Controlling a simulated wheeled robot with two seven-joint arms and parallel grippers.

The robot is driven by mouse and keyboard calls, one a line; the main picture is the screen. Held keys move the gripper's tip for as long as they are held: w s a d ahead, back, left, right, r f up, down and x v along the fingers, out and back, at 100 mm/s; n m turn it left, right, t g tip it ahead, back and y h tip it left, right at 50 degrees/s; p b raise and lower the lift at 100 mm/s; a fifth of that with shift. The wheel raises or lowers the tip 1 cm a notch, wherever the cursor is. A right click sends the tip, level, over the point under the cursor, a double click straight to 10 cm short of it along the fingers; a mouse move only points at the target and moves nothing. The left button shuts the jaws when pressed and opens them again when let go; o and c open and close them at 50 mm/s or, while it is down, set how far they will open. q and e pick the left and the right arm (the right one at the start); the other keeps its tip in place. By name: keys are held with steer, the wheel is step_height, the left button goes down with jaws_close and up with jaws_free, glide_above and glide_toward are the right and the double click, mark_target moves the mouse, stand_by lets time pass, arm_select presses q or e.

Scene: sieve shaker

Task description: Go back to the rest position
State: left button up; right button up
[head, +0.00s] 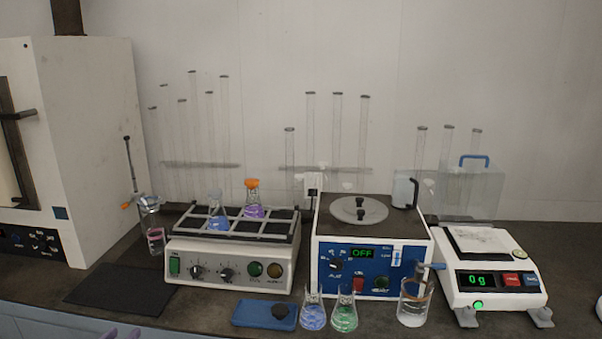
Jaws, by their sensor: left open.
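Only the two purple-grey fingertips of my left gripper (122,334) show, at the bottom edge of the head view on the left. They are apart with nothing visible between them, in front of the bench and below the dark mat. The rest of this gripper is cut off by the frame. My right gripper is not in view.
On the bench stand a shaker (232,262) holding blue and purple flasks, a blue-fronted device (340,281) reading OFF, and a balance (495,297) reading 0 g. Blue (313,316) and green (344,317) flasks and a beaker (413,308) stand near the front edge. The dark mat (110,290) is clear.

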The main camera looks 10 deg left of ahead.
arm_select(q)
steer(key=s+d+f+n+g+h, duration=0.1)
steer(key=s+d+f+n+g, duration=0.2)
steer(key=d+f, duration=0.6)
steer(key=s+d+f+n+g+h, duration=0.1)
steer(key=s+d+f+g, duration=0.35)
steer(key=d+f, duration=0.4)
steer(key=s+d+f+m+g+h, duration=0.2)
steer(key=s+d+f, duration=0.3)
steer(key=s+d, duration=0.5)
steer(key=s+d+f+m+g+h, duration=0.2)
steer(key=s+d+f+g, duration=0.3)
steer(key=s+d, duration=0.4)
steer(key=d, duration=0.7)
steer(key=shift+s, duration=0.4)
steer(key=shift+o, duration=0.4)
steer(key=shift+f, duration=0.1)
